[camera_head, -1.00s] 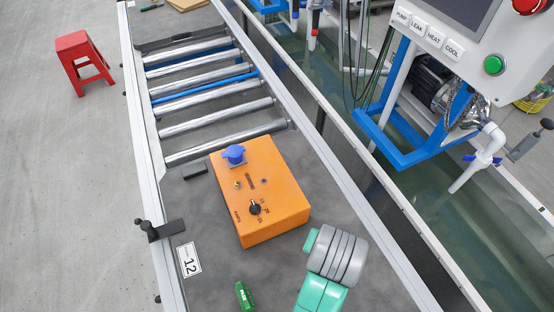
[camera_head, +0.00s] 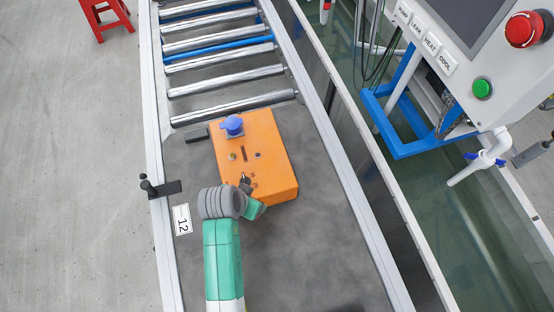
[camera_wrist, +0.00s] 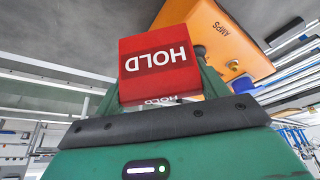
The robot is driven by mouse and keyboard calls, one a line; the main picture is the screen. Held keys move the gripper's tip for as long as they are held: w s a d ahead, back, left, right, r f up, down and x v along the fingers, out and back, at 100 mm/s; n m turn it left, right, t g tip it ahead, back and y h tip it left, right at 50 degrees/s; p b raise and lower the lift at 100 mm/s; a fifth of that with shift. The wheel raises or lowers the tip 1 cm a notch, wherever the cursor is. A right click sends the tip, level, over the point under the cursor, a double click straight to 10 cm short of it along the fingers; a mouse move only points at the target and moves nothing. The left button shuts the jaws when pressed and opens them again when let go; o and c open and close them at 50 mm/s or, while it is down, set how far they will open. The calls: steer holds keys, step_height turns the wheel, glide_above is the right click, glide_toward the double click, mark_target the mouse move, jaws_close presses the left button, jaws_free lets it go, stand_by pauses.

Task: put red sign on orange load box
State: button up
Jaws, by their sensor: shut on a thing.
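The red sign (camera_wrist: 160,62) with white "HOLD" lettering shows large in the wrist view, held in my gripper (camera_wrist: 165,100), which is shut on it. The fingertips are mostly hidden behind the sign. The orange load box (camera_head: 275,170) lies on the dark bench in the head view, with a blue knob, a black dial and small sockets on top. My arm's end is over its near left corner, and the gripper and sign are hidden there. The box also shows behind the sign at the upper right of the wrist view (camera_wrist: 215,30), apart from it.
Metal rollers (camera_head: 225,73) lie beyond the box. A black clamp (camera_head: 160,187) and a "12" label (camera_head: 182,219) are at the bench's left edge. A control panel (camera_head: 475,50) overhangs a water tank on the right. The bench (camera_head: 320,250) right of my arm is clear.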

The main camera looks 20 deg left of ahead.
steer(key=w+d+b, duration=0.1)
steer(key=w, duration=0.4)
steer(key=w+d+f+b, duration=0.1)
steer(key=w+d, duration=0.1)
steer(key=w, duration=0.3)
steer(key=w+d+b, duration=0.1)
steer(key=w, duration=0.4)
steer(key=shift+d+f, duration=0.15)
steer(key=shift+f, duration=0.1)
steer(key=f, duration=0.1)
steer(key=f+b, duration=0.1)
steer(key=f, duration=0.1)
steer(key=shift+w, duration=0.2)
steer(key=shift+f, duration=0.2)
steer(key=shift+s+f, duration=0.1)
steer(key=shift+f, duration=0.1)
steer(key=o, duration=1)
steer(key=p+v, duration=0.3)
steer(key=v, duration=0.9)
steer(key=shift+r, duration=0.25)
